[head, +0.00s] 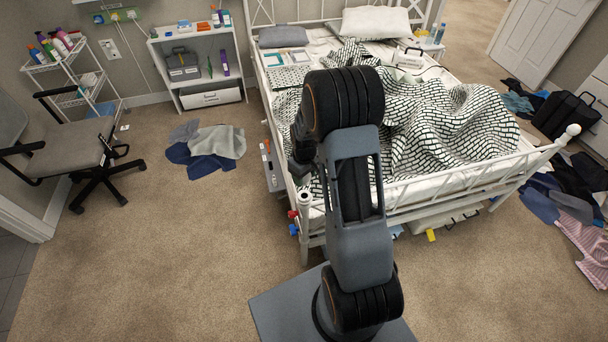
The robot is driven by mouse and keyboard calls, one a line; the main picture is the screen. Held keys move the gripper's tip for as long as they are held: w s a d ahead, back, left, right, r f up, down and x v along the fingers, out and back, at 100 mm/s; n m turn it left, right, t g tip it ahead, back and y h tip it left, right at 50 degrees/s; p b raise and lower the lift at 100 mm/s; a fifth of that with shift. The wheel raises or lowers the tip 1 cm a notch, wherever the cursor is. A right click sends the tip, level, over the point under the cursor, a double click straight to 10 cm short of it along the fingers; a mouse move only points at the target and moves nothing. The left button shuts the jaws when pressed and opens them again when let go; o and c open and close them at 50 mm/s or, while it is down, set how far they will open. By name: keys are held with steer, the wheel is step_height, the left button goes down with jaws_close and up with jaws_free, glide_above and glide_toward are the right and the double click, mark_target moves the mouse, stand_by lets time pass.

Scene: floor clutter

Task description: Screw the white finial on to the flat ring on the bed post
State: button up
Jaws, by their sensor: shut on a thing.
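The near left bed post (304,228) stands upright at the bed's front left corner, left of my arm. My gripper (302,172) is dark, partly hidden by my arm, and appears just above that post. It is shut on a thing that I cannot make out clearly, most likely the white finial. I cannot tell whether it touches the post. The right front post carries a similar white ball finial (573,130).
The white metal bed (440,190) has a rumpled patterned blanket (450,120). Small red and blue items (293,228) sit at the near left post. Clothes (208,148) lie on the floor at left, near an office chair (70,150). Carpet left of the bed is mostly clear.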

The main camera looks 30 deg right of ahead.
steer(key=shift+s, duration=0.15)
steer(key=shift+f, duration=0.25)
steer(key=shift+f+b, duration=2.35)
steer(key=shift+f, duration=0.35)
steer(key=shift+f+b, duration=1.15)
steer(key=shift+f, duration=0.05)
steer(key=o, duration=1.1)
step_height(320, 180, up, 14)
steer(key=shift+f, duration=0.1)
stand_by(0.5)
